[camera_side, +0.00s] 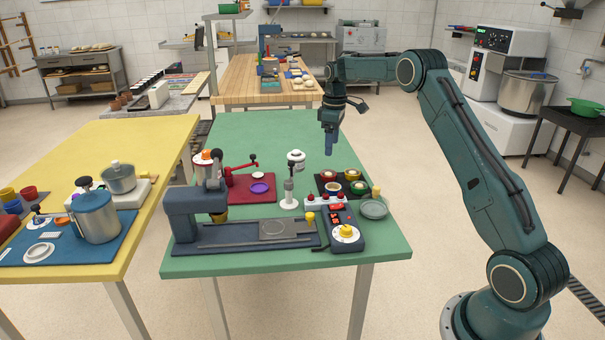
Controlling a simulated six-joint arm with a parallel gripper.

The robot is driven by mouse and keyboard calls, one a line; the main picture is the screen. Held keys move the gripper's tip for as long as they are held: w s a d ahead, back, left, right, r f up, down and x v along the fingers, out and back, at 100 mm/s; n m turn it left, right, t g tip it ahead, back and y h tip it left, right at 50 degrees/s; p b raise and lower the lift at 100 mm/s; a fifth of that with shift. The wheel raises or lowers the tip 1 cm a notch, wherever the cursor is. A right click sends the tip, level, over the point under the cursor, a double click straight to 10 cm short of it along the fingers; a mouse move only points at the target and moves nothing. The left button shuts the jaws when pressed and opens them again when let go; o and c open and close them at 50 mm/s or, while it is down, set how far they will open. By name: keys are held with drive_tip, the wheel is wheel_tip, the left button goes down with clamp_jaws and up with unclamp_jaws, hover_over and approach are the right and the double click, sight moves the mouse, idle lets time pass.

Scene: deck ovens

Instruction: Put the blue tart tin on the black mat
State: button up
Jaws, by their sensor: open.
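The black mat (321,192) lies on the right part of the green table, with several small round filled tins on it, among them a red one (328,175) and a green one (359,187). I cannot make out a clearly blue tart tin; the tins are too small to tell apart surely. A purple round dish (260,188) lies on the red mat (238,196), left of the black mat. My gripper (329,152) points down, open, above the back of the black mat, apart from the things below; no held object shows.
A dark blue machine with a long bed (245,238) and a control box with a yellow knob (346,234) line the front edge. A white stand (289,190) rises between the mats. A grey-green plate (374,208) lies at right. The back of the green table is clear.

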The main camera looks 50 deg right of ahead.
drive_tip(key=s+a+r+m+t, duration=0.1)
drive_tip(key=s+a+r, duration=0.6)
drive_tip(key=a+r, duration=0.15)
drive_tip(key=s+a+r+m+t, duration=0.1)
drive_tip(key=s+a+r+t, duration=0.1)
drive_tip(key=s+a+r, duration=0.55)
drive_tip(key=s+a+f+m+t, duration=0.1)
drive_tip(key=s+a+f, duration=0.1)
drive_tip(key=s+a, duration=0.4)
drive_tip(key=s+a+f+m+t, duration=0.1)
drive_tip(key=s+a, duration=0.5)
drive_tip(key=s, duration=0.8)
drive_tip(key=shift+s+a+f, duration=0.3)
drive_tip(key=shift+s+f, duration=0.1)
drive_tip(key=shift+f, duration=0.1)
